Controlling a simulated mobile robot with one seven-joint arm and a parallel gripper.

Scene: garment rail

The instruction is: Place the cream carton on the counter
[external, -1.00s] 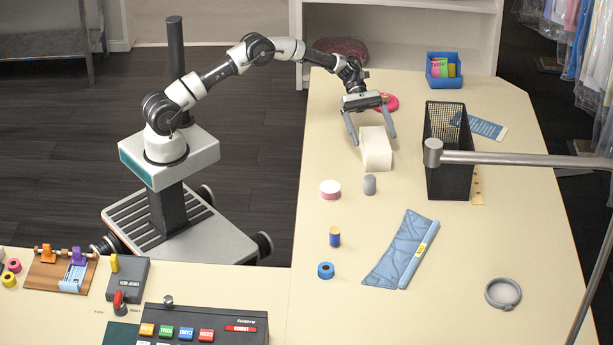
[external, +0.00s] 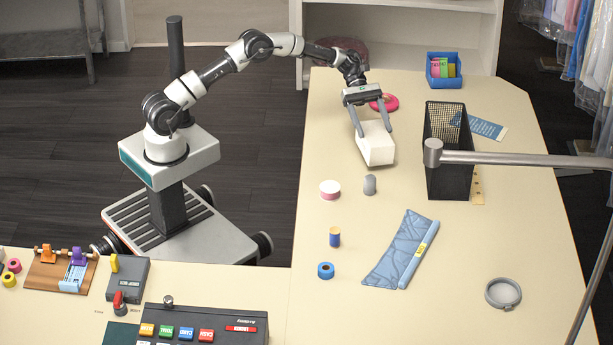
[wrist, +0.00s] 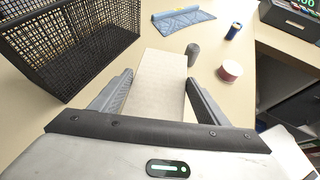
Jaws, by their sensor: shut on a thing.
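The cream carton (external: 376,146) is a pale box low over the far part of the counter (external: 320,245). My gripper (external: 371,135) is shut on the carton, one finger on each side. In the wrist view the carton (wrist: 156,82) lies between the two fingers of my gripper (wrist: 153,95), its near end hidden by the gripper body. I cannot tell whether the carton's underside touches the counter.
A black mesh basket (external: 448,180) stands to the right. A grey cylinder (external: 370,185) and a pink-and-white roll (external: 330,189) stand just in front. A pink ring (external: 390,103) lies behind. A metal rail (external: 520,157) crosses at right.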

